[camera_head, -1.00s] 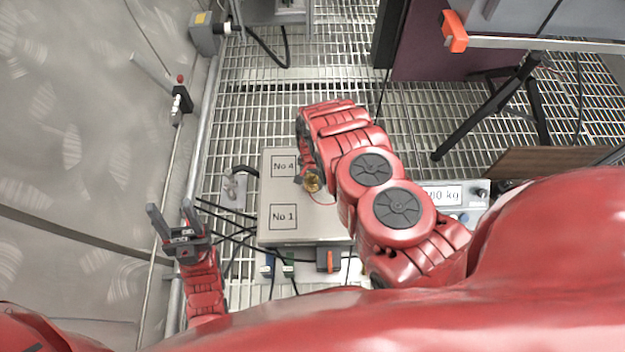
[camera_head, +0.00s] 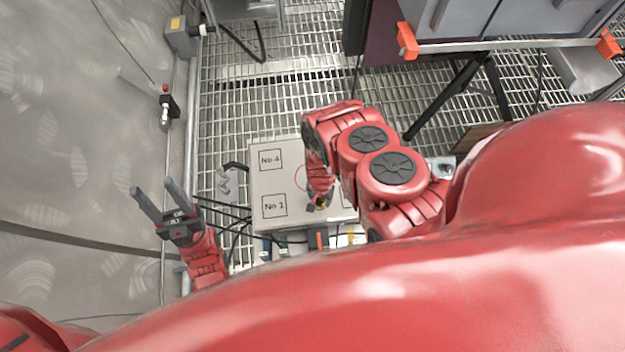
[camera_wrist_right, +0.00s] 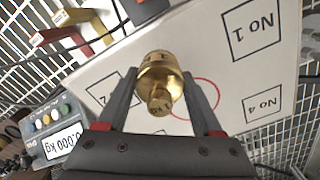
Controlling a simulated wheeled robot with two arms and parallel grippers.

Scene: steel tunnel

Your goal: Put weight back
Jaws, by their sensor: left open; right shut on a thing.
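A brass weight (camera_wrist_right: 160,85) is between the fingers of my right gripper (camera_wrist_right: 160,88) in the right wrist view. The fingers are shut on it, over a pale board (camera_wrist_right: 215,65) with marked squares. In the head view my right gripper (camera_head: 319,202) is over the board's near part (camera_head: 300,222), right of the No 1 square (camera_head: 274,205). The No 1 (camera_wrist_right: 252,27) and No 4 (camera_wrist_right: 263,104) squares look empty. A third square (camera_wrist_right: 100,90) is partly hidden by a finger. My left gripper (camera_head: 154,187) is open and empty, left of the board.
A scale (camera_wrist_right: 62,143) reading 0.000 kg shows in the right wrist view. A red circle (camera_wrist_right: 205,97) is drawn on the board. Cables and a metal fitting (camera_head: 228,182) lie left of the board on the grating.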

